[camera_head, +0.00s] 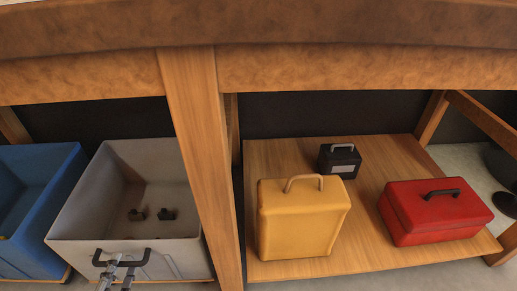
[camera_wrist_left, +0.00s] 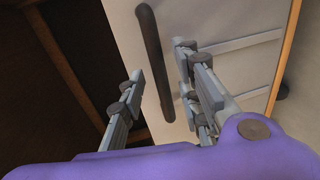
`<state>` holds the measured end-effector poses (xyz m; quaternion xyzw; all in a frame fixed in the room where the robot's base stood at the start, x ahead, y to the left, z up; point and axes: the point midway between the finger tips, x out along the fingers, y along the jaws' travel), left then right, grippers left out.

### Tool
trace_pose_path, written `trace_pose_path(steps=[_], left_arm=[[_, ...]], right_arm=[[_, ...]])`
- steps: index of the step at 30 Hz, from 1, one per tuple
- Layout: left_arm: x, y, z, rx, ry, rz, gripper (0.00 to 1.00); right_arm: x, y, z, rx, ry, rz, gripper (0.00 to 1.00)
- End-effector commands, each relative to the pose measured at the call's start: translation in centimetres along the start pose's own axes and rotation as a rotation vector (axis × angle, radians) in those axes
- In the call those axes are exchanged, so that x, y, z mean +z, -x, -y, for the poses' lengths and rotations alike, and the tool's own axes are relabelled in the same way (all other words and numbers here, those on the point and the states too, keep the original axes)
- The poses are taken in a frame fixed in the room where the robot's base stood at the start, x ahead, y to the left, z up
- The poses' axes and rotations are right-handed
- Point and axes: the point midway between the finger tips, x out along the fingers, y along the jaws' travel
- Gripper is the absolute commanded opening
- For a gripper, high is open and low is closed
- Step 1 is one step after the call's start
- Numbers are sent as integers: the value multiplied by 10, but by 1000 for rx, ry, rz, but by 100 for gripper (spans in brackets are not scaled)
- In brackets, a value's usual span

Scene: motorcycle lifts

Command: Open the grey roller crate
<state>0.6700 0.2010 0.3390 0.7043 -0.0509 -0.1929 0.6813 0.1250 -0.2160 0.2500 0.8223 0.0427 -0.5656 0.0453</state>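The grey roller crate (camera_head: 193,257) stands under the bench at the left, its top open and its front facing me. A dark bar handle (camera_head: 147,258) is on its front; it also shows in the left wrist view (camera_wrist_left: 153,62). Two small dark items (camera_head: 152,214) lie inside on the crate's floor. My left gripper (camera_head: 120,266) is at the handle. In the left wrist view my left gripper (camera_wrist_left: 160,68) is open, with one finger on each side of the handle and gaps visible between. My right gripper is not in view.
A blue crate (camera_head: 68,170) stands close on the left. A wooden post (camera_head: 198,140) is just right of the grey crate. A wooden shelf (camera_head: 390,258) holds a yellow case (camera_head: 300,222), a red toolbox (camera_head: 435,212) and a small black case (camera_head: 326,163). The bench edge (camera_head: 360,70) runs overhead.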

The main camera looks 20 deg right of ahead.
Motion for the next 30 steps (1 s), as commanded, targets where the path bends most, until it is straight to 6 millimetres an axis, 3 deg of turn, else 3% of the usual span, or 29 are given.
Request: trace_pose_path(steps=[4, 14, 21, 30], left_arm=[[0, -15, 2, -2, 0, 0, 31], [0, -18, 1, -2, -1, 0, 31], [0, -18, 1, -2, -1, 0, 0], [0, -18, 1, -2, -1, 0, 0]], right_arm=[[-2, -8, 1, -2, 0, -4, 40], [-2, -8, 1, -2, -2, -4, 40], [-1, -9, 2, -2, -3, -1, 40], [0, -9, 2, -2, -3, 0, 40]])
